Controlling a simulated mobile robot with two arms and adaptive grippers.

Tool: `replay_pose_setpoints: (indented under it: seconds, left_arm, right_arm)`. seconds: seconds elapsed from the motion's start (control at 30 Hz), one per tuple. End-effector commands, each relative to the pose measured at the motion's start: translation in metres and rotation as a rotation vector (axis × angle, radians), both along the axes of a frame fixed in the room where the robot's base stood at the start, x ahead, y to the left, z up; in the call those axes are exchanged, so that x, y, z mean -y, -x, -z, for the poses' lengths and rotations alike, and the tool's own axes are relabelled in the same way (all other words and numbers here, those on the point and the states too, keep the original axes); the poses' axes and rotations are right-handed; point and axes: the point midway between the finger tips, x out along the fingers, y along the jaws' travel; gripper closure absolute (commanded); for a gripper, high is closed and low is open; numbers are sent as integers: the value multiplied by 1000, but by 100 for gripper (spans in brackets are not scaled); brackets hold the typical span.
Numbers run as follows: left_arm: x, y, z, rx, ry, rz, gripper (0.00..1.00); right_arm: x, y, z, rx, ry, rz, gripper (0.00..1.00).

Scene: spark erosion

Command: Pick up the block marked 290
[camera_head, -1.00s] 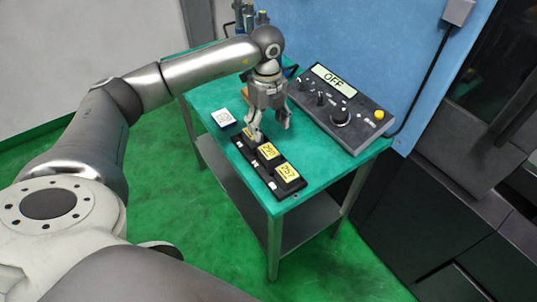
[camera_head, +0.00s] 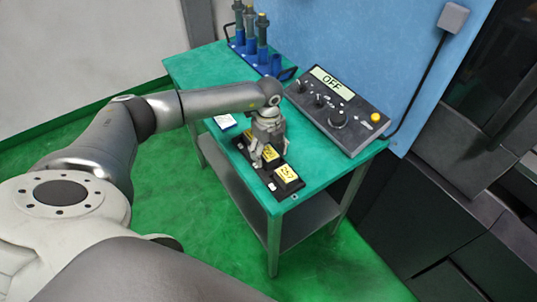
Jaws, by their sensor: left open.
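A black holder (camera_head: 245,158) near the green table's front edge carries black blocks with yellow labels in a row. The middle block (camera_head: 271,156) seems to be the one marked 290, but my gripper partly hides its label now. The front block (camera_head: 287,174) has a label that looks like 257. The rear block is mostly hidden behind my gripper. My left gripper (camera_head: 270,154) is open and points down at the middle block, its fingers around or just above it; I cannot tell whether they touch it. My right gripper is not in view.
A control box (camera_head: 338,111) with an OFF display stands to the right of the holder. A blue rack (camera_head: 253,54) with upright tools is at the back. A white card (camera_head: 225,121) lies left of the holder. The table's back left (camera_head: 200,75) is clear.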

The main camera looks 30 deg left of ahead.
Motion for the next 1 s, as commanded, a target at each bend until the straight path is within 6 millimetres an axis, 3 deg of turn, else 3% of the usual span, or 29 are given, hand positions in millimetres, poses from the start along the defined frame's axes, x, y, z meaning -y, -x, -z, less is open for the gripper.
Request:
replay_pose_setpoints:
  seconds: [0.1, 0.57, 1.0]
  left_arm:
    - [0, 0, 0, 0, 0, 0, 35]
    - [0, 0, -1, 0, 1, 0, 93]
    - [0, -2, -13, 3, 2, 0, 93]
  right_arm:
    - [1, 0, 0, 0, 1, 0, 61]
    - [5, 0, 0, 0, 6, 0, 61]
    - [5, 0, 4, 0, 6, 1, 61]
